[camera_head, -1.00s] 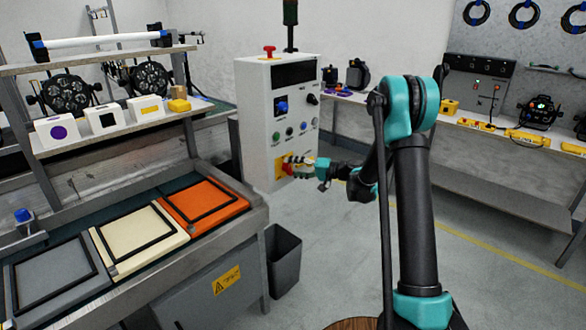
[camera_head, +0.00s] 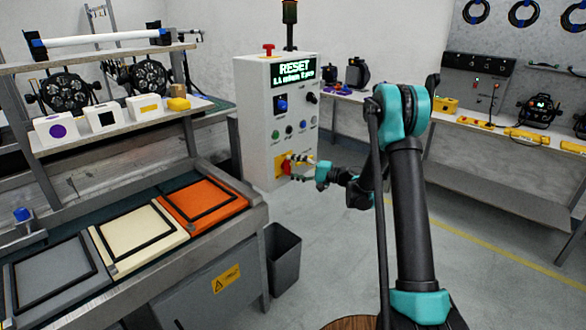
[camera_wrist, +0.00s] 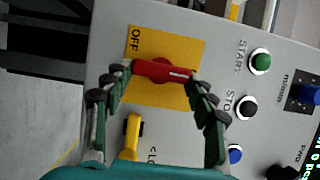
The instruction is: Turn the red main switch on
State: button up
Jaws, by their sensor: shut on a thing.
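The red main switch (camera_wrist: 165,72) is a bar handle on a yellow plate (camera_wrist: 190,42) low on the grey control box (camera_head: 251,115). In the wrist view the bar lies crosswise in the picture, with OFF printed at the plate's upper left. My gripper (camera_wrist: 162,75) is shut on the bar, one fingertip at each end. In the head view the switch (camera_head: 285,168) is partly hidden by my gripper (camera_head: 297,160). The display (camera_head: 294,72) on the box is lit and shows RESET with a smaller line below.
Beside the switch are a green START button (camera_wrist: 261,61), a black button (camera_wrist: 246,107) and a blue one (camera_wrist: 235,154).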

jog(key=o, duration=1.2)
jog(key=shift+c, duration=0.2)
jog(key=v, duration=1.2)
jog(key=shift+s, duration=0.1)
jog(key=s+d+f+n+h, duration=0.1)
jog(key=s+h, duration=0.7)
jog(key=s, duration=0.6)
jog(key=s+d+f+n+h, duration=0.1)
jog(key=s+d+f+h, duration=0.2)
jog(key=s+d, duration=0.4)
jog(key=s+d+f+n+h, duration=0.1)
jog(key=s+d+h, duration=0.5)
jog(key=s, duration=0.9)
jog(key=shift+d+f, duration=0.9)
jog(key=shift+d, duration=0.35)
